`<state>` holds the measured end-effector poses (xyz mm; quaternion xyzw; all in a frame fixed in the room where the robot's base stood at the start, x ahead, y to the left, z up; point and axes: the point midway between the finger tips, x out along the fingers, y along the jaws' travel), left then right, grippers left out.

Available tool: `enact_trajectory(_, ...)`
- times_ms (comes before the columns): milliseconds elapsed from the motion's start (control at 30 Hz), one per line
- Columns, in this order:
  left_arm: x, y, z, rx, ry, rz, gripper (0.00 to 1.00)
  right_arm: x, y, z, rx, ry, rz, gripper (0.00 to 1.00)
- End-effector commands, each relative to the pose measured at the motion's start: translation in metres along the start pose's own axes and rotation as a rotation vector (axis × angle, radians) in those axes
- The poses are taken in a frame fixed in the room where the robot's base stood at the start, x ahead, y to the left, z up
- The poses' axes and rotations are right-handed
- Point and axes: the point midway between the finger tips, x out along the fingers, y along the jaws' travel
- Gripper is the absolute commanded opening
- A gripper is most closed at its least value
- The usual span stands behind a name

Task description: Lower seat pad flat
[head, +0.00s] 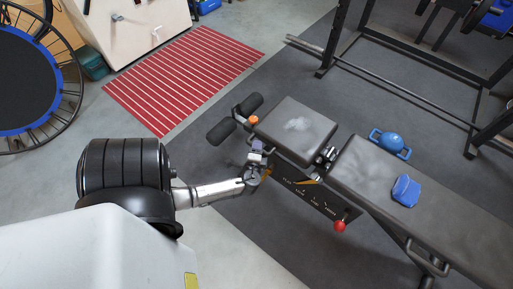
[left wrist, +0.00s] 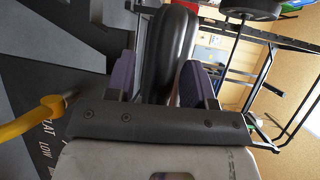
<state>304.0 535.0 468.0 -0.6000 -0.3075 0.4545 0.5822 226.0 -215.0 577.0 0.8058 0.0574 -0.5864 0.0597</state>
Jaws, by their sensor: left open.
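The dark grey seat pad (head: 296,132) is at the left end of the bench, beside the longer back pad (head: 372,172). I cannot tell its exact tilt. My left gripper (head: 257,157) is at the near left edge of the seat pad. In the left wrist view its purple fingers (left wrist: 158,82) are apart, with a dark padded edge, seemingly the seat pad (left wrist: 178,45), lying between or just beyond them. Contact is unclear. A yellow lever (left wrist: 35,118) shows beside lettering on the bench's side plate (head: 312,194). My right gripper is not in view.
Foam rollers (head: 222,131) and an orange knob (head: 254,119) are at the seat end. A red knob (head: 340,226) projects from the near side. The rack (head: 425,65) stands farther back.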

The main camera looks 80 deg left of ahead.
Motion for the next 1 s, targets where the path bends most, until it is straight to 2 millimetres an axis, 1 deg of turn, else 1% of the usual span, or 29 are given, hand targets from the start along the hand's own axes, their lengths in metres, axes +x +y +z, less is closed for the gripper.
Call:
enact_trajectory(33, -0.009, -0.002, 0.001, 0.000, 0.001, 0.003, 0.48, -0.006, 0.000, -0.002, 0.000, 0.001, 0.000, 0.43)
enact_trajectory(167, -0.034, -0.003, 0.001, 0.001, 0.001, 0.004, 0.48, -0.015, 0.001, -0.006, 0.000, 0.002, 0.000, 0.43)
enact_trajectory(200, -0.043, -0.003, 0.001, 0.000, 0.001, 0.005, 0.48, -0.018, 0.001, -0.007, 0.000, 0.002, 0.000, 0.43)
enact_trajectory(400, -0.082, -0.002, 0.001, 0.000, 0.000, 0.005, 0.48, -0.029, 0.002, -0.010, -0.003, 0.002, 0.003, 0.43)
enact_trajectory(500, -0.097, -0.001, 0.001, 0.000, 0.001, 0.005, 0.48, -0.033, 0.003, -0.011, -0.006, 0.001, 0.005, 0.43)
enact_trajectory(700, -0.120, 0.000, 0.001, 0.001, 0.001, 0.005, 0.48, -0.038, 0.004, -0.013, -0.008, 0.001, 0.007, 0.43)
enact_trajectory(833, -0.127, 0.000, 0.001, 0.001, 0.001, 0.003, 0.48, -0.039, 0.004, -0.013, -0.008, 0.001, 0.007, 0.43)
enact_trajectory(1000, -0.129, 0.001, 0.001, 0.000, 0.001, 0.003, 0.48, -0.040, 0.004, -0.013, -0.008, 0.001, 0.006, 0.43)
